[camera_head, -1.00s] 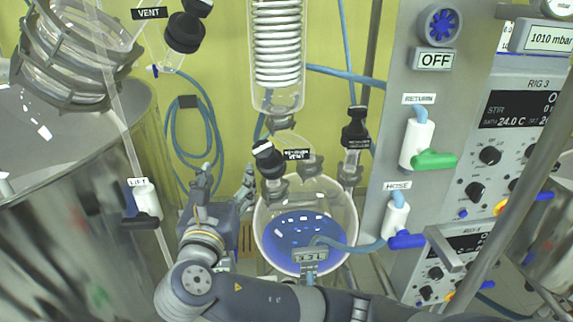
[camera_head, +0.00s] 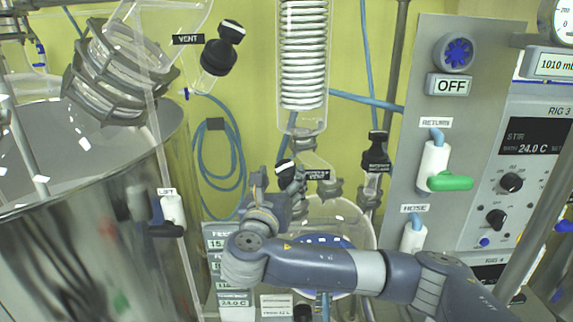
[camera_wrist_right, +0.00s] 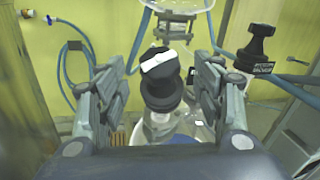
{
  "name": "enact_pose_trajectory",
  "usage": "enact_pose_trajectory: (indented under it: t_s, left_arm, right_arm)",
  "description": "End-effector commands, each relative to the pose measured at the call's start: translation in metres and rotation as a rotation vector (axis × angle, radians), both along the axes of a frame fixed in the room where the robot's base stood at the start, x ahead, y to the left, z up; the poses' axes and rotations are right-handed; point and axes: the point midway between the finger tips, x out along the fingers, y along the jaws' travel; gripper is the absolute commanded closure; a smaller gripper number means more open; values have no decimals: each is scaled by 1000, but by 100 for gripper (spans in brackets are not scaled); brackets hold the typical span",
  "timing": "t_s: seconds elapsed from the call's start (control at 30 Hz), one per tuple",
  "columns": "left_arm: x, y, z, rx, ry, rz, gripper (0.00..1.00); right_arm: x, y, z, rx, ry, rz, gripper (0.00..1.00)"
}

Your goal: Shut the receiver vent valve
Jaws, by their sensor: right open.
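The receiver vent valve (camera_head: 285,167) is a black knob with a white stripe on its top, above the round glass receiver (camera_head: 352,218). Its label (camera_head: 317,175) is partly covered. My right gripper (camera_head: 287,188) is at the valve, its fingers overlapping it in the head view. In the right wrist view the valve knob (camera_wrist_right: 161,78) stands between the two spread fingers of the open gripper (camera_wrist_right: 155,75), with gaps on both sides. The knob looks tilted there. My left gripper is not in view.
A second black-capped valve (camera_head: 376,155) stands close on the right. The glass condenser coil (camera_head: 303,60) hangs above. The control panel (camera_head: 455,110) with a green-handled return valve (camera_head: 448,181) is further right. A large metal vessel (camera_head: 90,230) fills the left.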

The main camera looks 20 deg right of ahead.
Motion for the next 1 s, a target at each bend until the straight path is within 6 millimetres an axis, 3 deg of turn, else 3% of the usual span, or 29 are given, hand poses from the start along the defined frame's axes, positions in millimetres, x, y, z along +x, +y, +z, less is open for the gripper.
enact_pose_trajectory:
  t_s: [0.1,0.3,0.67,0.87,1.0]
  left_arm:
    - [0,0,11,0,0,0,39]
    - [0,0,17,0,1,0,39]
    - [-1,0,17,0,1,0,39]
    - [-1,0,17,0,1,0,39]
    - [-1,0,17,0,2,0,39]
  right_arm:
    - [19,-12,3,-2,1,-4,39]
    - [38,-21,1,0,0,-1,39]
    - [42,-23,0,1,0,0,39]
    - [42,-23,0,0,-1,0,82]
    - [42,-23,0,0,-1,0,84]
